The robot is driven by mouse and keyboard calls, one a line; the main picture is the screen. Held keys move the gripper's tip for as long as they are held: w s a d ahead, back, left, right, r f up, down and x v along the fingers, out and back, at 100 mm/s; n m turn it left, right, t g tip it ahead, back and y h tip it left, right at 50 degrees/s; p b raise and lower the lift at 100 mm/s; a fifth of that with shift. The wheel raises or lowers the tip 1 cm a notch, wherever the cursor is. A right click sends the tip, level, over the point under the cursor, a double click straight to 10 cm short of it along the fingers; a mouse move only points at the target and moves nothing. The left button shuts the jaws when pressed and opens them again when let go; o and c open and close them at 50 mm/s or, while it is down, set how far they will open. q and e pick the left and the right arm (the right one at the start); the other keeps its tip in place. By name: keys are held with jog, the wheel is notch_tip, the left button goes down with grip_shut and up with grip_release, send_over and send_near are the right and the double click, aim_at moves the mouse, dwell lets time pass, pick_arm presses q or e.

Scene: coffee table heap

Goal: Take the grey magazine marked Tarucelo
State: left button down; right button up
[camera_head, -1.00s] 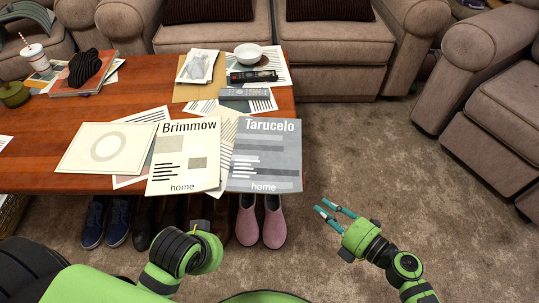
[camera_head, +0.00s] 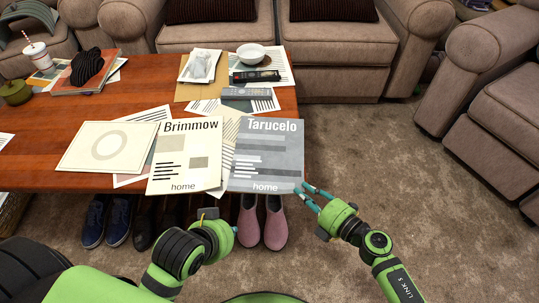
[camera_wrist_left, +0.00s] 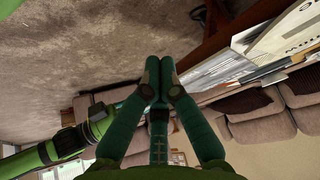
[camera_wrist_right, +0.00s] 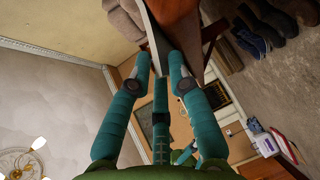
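The grey magazine marked Tarucelo (camera_head: 266,170) lies flat at the table's front right corner, its lower right corner slightly past the edge. My right gripper (camera_head: 308,190) is at that corner, fingers apart. In the right wrist view, a thin grey edge, apparently the magazine's (camera_wrist_right: 154,40), reaches between the open fingertips (camera_wrist_right: 160,60); contact cannot be told. My left gripper (camera_head: 235,230) is below the table's front edge, apart from the magazine. In the left wrist view its fingertips (camera_wrist_left: 160,62) are together with nothing visible between them.
The cream Brimmow magazine (camera_head: 185,165) lies directly left of the grey one, over loose papers. Pink shoes (camera_head: 275,228) stand under the table. Carpet right of the table (camera_head: 400,160) is clear.

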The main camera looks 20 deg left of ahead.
jog(key=shift+r, duration=0.1)
grip_shut()
